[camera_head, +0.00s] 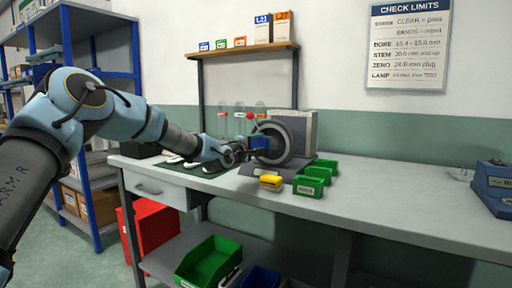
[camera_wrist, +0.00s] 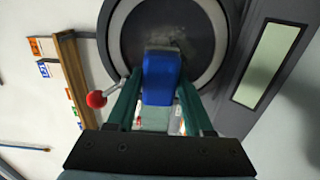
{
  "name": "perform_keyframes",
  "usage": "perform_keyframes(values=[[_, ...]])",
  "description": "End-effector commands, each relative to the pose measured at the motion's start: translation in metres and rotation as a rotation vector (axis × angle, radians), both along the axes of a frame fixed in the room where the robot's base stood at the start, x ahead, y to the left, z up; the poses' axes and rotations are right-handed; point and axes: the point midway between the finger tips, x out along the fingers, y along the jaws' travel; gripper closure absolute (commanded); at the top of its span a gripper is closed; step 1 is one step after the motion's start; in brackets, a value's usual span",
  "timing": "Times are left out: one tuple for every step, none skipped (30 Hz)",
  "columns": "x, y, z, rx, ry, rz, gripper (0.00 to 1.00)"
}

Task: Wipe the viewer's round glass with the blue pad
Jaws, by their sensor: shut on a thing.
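The viewer (camera_head: 301,130) is a grey box on the bench with a large round ring on its front. Its dark round glass (camera_wrist: 195,32) fills the top middle of the wrist view inside a pale ring. My gripper (camera_wrist: 160,92) is shut on the blue pad (camera_wrist: 162,78), with one green finger on each side of it. The pad is right in front of the glass and overlaps it in the wrist view; I cannot tell whether they touch. In the head view the blue pad (camera_head: 259,142) shows at the left side of the ring, and my gripper hides part of it.
A red-knobbed lever (camera_wrist: 96,99) sticks out beside the ring. Green bins (camera_head: 312,182) and a yellow block (camera_head: 271,182) stand on the bench before the viewer. Glass tubes (camera_head: 239,118) stand behind my wrist. A blue device (camera_head: 494,183) is at far right; the bench between is mostly clear.

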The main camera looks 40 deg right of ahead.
Motion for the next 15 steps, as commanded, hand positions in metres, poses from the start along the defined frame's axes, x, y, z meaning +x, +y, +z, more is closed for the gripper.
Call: perform_keyframes(values=[[-0.01, -0.003, 0.0, -0.003, -0.001, -0.009, 0.93], [-0.013, -0.004, 0.0, -0.002, 0.0, -0.009, 0.93], [-0.017, -0.005, 0.0, -0.002, 0.001, -0.009, 0.93], [-0.019, -0.005, 0.0, -0.002, 0.0, -0.01, 0.93], [-0.022, -0.006, 0.0, -0.002, -0.001, -0.01, 0.93], [-0.024, -0.006, 0.0, -0.002, 0.0, -0.009, 0.93], [-0.026, -0.007, 0.0, -0.001, 0.001, -0.009, 0.93], [-0.027, -0.007, 0.0, -0.001, 0.001, -0.009, 0.93], [-0.029, -0.007, 0.0, -0.001, 0.001, -0.009, 0.93], [-0.029, -0.007, 0.0, -0.001, 0.001, -0.008, 0.93], [-0.03, -0.007, 0.0, 0.0, 0.001, -0.008, 0.93], [-0.03, -0.007, 0.0, 0.0, 0.001, -0.008, 0.93], [-0.031, -0.007, -0.001, 0.0, 0.001, -0.008, 0.93], [-0.032, -0.008, -0.001, 0.0, 0.001, -0.008, 0.93], [-0.035, -0.008, -0.001, 0.0, 0.001, -0.008, 0.93]])
